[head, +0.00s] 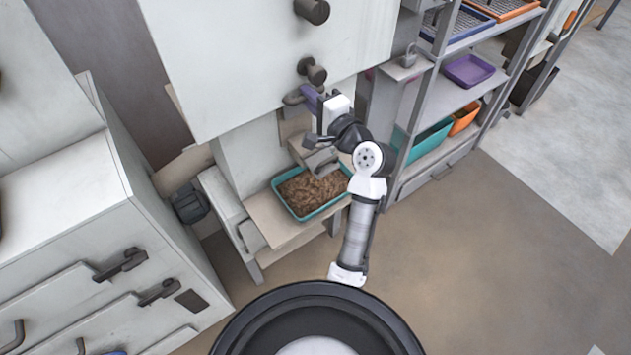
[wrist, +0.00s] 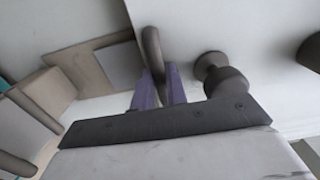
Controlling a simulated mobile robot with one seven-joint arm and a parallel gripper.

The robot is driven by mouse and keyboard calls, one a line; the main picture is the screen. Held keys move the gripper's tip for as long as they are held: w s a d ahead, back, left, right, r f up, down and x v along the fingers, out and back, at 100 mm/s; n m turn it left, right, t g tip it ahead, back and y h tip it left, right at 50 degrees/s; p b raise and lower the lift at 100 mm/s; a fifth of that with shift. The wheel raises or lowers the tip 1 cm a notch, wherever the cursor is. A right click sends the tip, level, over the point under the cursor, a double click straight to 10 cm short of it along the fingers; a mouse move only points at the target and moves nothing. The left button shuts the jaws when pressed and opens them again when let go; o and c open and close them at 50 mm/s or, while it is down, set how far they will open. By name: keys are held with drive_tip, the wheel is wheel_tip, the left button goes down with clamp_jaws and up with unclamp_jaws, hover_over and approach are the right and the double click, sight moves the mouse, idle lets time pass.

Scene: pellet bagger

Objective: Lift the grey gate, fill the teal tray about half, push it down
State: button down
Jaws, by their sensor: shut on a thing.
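The teal tray (head: 322,209) sits on a pale ledge under the machine's spout (head: 319,160). Brown pellets (head: 306,190) cover its whole visible floor, with the teal rim showing around them; their exact depth is hard to judge. My gripper (head: 310,97) is up at the machine's front, above and behind the tray. Its purple fingers are shut on a grey curved handle (head: 292,99), which also shows between the fingertips in the wrist view (wrist: 152,48). This looks like the grey gate's handle; the gate's plate is mostly hidden, so its height is unclear.
Dark round knobs (head: 312,71) stick out just above and beside my gripper, and one is close by in the wrist view (wrist: 219,75). A shelf rack (head: 440,85) with trays stands at right. A white cabinet with handles (head: 90,240) stands at left.

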drive_tip(key=shift+f, duration=0.1)
wheel_tip(320, 180, down, 5)
drive_tip(key=b, duration=0.3)
drive_tip(key=c, duration=1.2)
unclamp_jaws()
drive_tip(key=shift+r, duration=0.3)
drive_tip(key=shift+c, duration=0.2)
drive_tip(key=shift+v, duration=3.55)
